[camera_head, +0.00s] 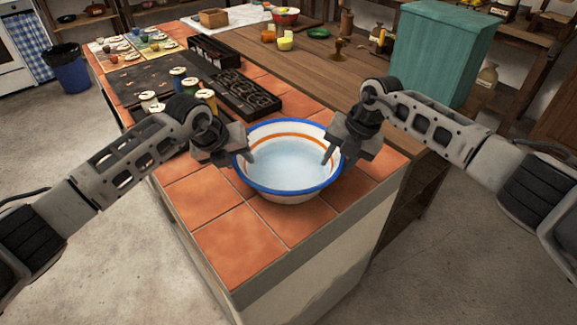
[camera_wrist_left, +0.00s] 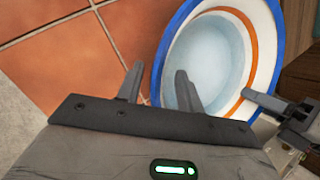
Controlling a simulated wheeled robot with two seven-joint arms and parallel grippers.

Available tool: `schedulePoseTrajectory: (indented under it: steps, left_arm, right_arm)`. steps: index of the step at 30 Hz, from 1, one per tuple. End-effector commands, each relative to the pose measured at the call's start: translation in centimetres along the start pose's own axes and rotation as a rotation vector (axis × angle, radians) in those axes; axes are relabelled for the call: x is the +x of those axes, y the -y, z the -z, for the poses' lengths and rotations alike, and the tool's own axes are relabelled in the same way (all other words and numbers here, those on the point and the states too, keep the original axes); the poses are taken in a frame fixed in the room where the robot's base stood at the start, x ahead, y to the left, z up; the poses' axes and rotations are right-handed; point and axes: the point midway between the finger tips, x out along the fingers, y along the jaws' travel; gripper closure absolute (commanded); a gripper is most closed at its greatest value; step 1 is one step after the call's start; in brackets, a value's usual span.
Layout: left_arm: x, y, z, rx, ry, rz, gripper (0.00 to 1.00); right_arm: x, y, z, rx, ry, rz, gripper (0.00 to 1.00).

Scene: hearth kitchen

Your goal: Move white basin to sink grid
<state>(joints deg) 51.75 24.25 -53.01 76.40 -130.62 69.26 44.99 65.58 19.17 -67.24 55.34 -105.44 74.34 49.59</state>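The white basin (camera_head: 290,185), with a blue rim and an orange band inside, stands upright on the near end of the tiled counter. It also shows in the left wrist view (camera_wrist_left: 215,60). My left gripper (camera_head: 243,157) is at the basin's left rim. In the left wrist view its two fingers (camera_wrist_left: 158,86) are apart, with the rim between them and one finger inside the basin. My right gripper (camera_head: 333,153) is at the right rim, a finger reaching over the inside; its opening is unclear. I cannot make out a sink grid in these views.
A dark tray (camera_head: 248,95) and several paint jars (camera_head: 178,78) stand behind the basin on the counter. A teal box (camera_head: 440,50) stands at the back right. Bare tiles (camera_head: 238,243) lie in front, ending at the counter's edge.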

Motion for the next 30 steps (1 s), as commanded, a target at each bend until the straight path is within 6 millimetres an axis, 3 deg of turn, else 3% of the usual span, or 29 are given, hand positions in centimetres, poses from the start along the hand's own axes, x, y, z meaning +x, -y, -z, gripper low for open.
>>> schedulePoseTrajectory:
  steps: [7, 11, 12, 30]
  left_arm:
    - [0.04, -0.01, 0.00, 0.000, 0.000, 0.000, 0.63]
    - [0.02, -0.01, -0.01, 0.000, 0.000, 0.000, 0.97]
    - [0.02, 0.00, -0.01, 0.000, 0.000, 0.000, 1.00]
    - [-0.04, 0.11, -0.04, 0.002, 0.002, 0.001, 1.00]
  right_arm:
    - [0.05, 0.01, 0.00, 0.000, 0.000, 0.000, 0.64]
    - [0.03, 0.01, -0.01, 0.000, 0.000, 0.000, 0.98]
    - [0.02, 0.00, -0.01, 0.000, 0.000, 0.000, 1.00]
    - [-0.02, -0.11, 0.01, 0.000, 0.001, 0.000, 1.00]
